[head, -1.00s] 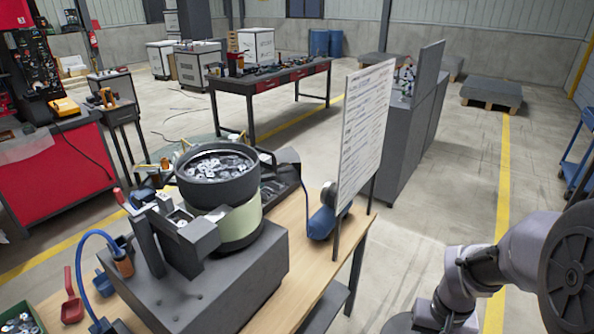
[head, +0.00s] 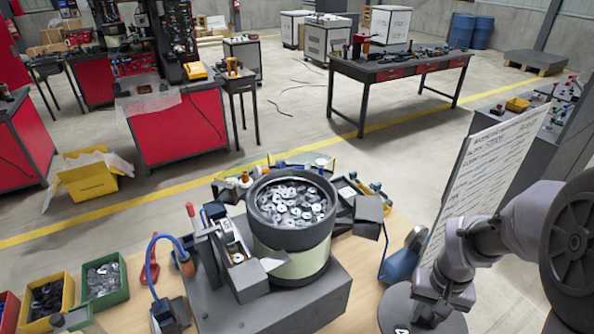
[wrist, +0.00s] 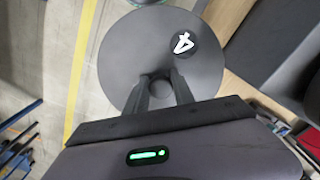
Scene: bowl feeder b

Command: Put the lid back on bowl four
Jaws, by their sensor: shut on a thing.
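The lid (wrist: 137,45) is a flat dark grey disc with a white 4 on a black spot. In the wrist view my gripper (wrist: 161,86) is shut on its small central knob. The lid also shows in the head view (head: 396,308) at the lower right, under my arm, clear of the bowl. The bowl (head: 290,236) is a dark round feeder bowl on a pale green drum, open on top and full of small metal parts. No number is visible on it. The lid is to the right of the bowl.
A white written board (head: 490,165) stands right of the bowl, close behind my arm. Grey chutes (head: 245,278) sit at the bowl's front left. Bins of parts (head: 105,281) stand at the left.

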